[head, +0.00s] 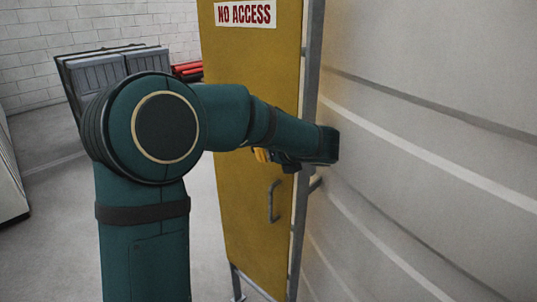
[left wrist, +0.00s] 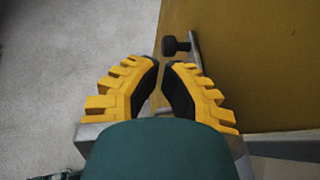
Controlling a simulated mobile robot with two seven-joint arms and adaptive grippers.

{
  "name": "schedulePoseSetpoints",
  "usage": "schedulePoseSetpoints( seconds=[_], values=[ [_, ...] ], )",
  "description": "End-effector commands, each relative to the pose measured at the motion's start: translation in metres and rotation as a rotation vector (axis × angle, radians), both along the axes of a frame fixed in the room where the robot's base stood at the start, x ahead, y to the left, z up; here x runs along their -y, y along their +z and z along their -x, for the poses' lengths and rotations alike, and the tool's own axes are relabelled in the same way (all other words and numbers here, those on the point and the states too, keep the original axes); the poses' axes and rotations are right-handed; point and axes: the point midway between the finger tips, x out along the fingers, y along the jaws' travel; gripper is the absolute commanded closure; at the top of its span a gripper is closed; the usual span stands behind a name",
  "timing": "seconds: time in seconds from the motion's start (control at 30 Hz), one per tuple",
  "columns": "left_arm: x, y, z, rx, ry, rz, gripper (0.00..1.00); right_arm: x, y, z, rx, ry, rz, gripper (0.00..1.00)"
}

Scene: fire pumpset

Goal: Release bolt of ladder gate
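The yellow ladder gate (head: 235,110) stands upright, with a "NO ACCESS" sign (head: 245,14) near its top. My left arm reaches across in front of it. My left gripper (head: 262,155) is mostly hidden behind my own wrist, close to the gate's right side. In the left wrist view its two yellow fingers (left wrist: 161,66) with black pads are apart with nothing between them. My right gripper is not in view.
A grey pull handle (head: 271,202) sits lower on the gate. A grey metal post (head: 307,90) runs along its right edge, next to a large curved pale wall (head: 430,130). Grey boxes (head: 98,72) and red items (head: 187,71) lie behind.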

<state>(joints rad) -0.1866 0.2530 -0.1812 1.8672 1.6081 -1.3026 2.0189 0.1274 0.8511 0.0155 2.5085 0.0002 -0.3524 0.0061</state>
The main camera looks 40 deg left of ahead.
Motion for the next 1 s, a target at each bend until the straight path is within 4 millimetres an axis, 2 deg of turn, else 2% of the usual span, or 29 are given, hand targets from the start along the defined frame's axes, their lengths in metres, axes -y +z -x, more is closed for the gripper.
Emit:
schedulePoseSetpoints(
  seconds=[0.03, 0.1, 0.3, 0.5, 0.7, 1.0],
  values=[
    [0.0, 0.003, 0.0, 0.001, 0.0, 0.0, 1.0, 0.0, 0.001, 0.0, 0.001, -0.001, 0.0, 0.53],
    [0.018, 0.011, 0.004, 0.002, -0.005, 0.002, 1.0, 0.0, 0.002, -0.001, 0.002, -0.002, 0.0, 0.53],
    [0.055, 0.03, 0.013, 0.002, -0.004, 0.0, 1.0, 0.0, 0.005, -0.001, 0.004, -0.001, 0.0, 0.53],
    [0.078, 0.042, 0.019, 0.001, -0.002, 0.0, 1.0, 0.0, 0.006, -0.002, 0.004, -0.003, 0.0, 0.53],
    [0.086, 0.046, 0.021, 0.0, 0.0, 0.001, 1.0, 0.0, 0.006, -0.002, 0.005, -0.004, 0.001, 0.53],
    [0.086, 0.046, 0.021, 0.0, 0.0, 0.001, 1.0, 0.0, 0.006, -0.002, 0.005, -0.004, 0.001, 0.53]
  ],
)
